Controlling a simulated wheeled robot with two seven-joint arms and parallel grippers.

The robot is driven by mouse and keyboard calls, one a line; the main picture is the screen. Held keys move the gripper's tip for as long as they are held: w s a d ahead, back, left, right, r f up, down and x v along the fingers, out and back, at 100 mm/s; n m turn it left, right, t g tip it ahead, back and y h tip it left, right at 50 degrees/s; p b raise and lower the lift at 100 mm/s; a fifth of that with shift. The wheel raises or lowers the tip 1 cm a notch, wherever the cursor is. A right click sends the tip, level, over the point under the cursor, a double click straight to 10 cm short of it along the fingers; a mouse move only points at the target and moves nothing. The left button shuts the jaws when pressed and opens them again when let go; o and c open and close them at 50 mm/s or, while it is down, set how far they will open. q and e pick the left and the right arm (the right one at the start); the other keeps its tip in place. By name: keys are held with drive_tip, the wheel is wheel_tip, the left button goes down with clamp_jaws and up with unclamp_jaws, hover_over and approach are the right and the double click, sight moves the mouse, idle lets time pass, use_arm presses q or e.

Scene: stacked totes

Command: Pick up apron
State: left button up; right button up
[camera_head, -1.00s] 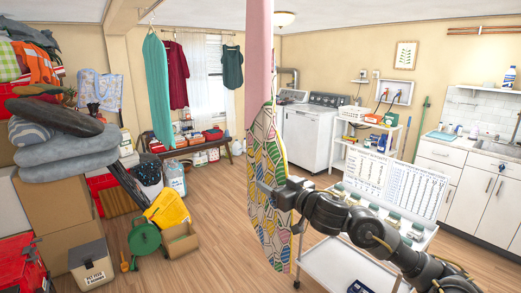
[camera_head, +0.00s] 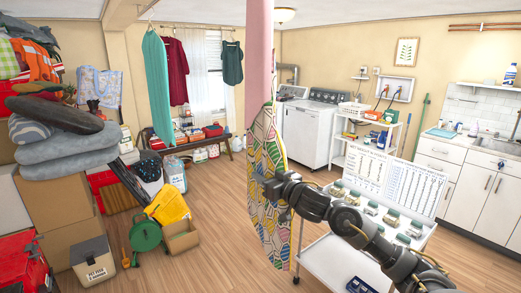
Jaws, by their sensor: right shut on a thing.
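A tall hanging cloth (camera_head: 261,150) fills the middle of the head view. Its upper part is plain pink and its lower part has a multicoloured geometric pattern with a curved edge. I cannot tell for sure whether it is the apron. My right gripper (camera_head: 268,188) is at the cloth's lower right edge, shut on the patterned part. The fingertips are partly hidden against the cloth. The cloth's top runs out of the picture. My left gripper is not in view.
Maroon (camera_head: 174,72) and dark green (camera_head: 232,62) garments and a teal hanging piece (camera_head: 157,90) hang at the back left. Boxes and cushions (camera_head: 70,150) pile up at left. A white cart (camera_head: 340,262) stands close behind my right arm.

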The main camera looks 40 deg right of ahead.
drive_tip(key=shift+c, duration=1.1)
drive_tip(key=shift+r, duration=0.5)
drive_tip(key=shift+d+r, duration=0.1)
drive_tip(key=shift+d, duration=0.15)
drive_tip(key=d+b, duration=0.2)
drive_tip(key=d, duration=0.3)
drive_tip(key=s+f+b, duration=0.2)
drive_tip(key=s, duration=1.4)
drive_tip(key=shift+a, duration=0.2)
drive_tip(key=shift+s+f, duration=0.1)
